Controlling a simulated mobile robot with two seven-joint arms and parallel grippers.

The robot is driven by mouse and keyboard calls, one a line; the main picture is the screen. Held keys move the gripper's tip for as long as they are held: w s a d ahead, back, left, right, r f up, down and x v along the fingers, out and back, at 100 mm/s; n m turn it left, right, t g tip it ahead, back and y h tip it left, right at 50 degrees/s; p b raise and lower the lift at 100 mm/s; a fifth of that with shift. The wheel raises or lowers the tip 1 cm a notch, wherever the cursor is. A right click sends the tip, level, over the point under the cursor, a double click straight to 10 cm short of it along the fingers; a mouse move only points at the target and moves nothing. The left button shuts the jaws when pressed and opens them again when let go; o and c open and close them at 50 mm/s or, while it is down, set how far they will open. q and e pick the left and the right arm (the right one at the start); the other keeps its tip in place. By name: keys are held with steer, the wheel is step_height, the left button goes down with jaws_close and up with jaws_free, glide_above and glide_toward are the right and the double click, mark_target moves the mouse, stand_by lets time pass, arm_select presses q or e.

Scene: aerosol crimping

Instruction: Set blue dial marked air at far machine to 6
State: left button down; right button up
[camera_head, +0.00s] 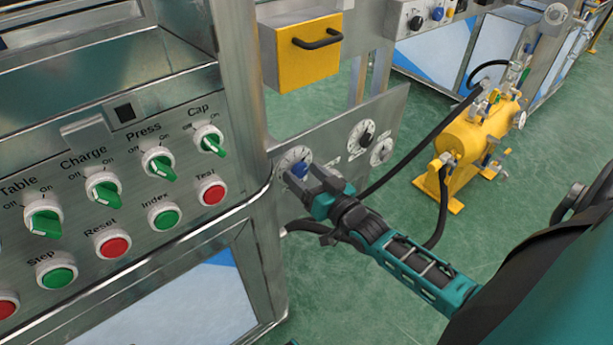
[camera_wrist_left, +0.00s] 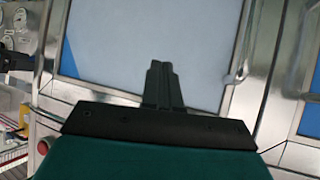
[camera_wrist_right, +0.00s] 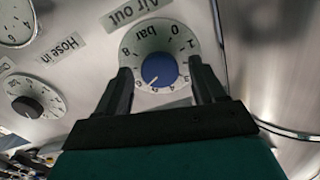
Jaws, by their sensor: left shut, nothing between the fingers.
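The blue dial (camera_head: 300,169) is on the sloped metal panel under the yellow drawer. In the right wrist view the blue dial (camera_wrist_right: 158,70) has a round numbered scale marked "bar", below an upside-down "Air out" label. My right gripper (camera_head: 308,180) is in front of this dial. In the right wrist view its open fingers (camera_wrist_right: 163,84) stand left and right of the blue knob; I cannot tell if they touch it. The knob's exact setting is hard to read. My left gripper (camera_wrist_left: 162,84) is shut and empty, before a pale cabinet panel.
A black dial (camera_head: 361,136) and a gauge (camera_head: 382,151) sit right of the blue dial. The yellow drawer (camera_head: 308,52) juts out above. A control panel with green switches (camera_head: 105,188) stands at left. A yellow tank (camera_head: 480,135) with black hoses stands on the floor.

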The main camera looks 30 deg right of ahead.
steer(key=c, duration=1)
steer(key=shift+r+p, duration=0.1)
steer(key=shift+p, duration=0.5)
steer(key=shift+m, duration=0.3)
steer(key=o, duration=1)
arm_select(q)
steer(key=shift+a+r, duration=0.2)
arm_select(e)
steer(key=shift+o, duration=0.2)
steer(key=shift+s, duration=0.2)
arm_select(q)
steer(key=p, duration=0.1)
steer(key=a+r+p, duration=0.1)
steer(key=p, duration=0.1)
steer(key=shift+s+r, duration=0.25)
steer(key=shift+s, duration=0.05)
arm_select(e)
steer(key=s+d, duration=0.1)
steer(key=s, duration=1.1)
steer(key=shift+s, duration=0.25)
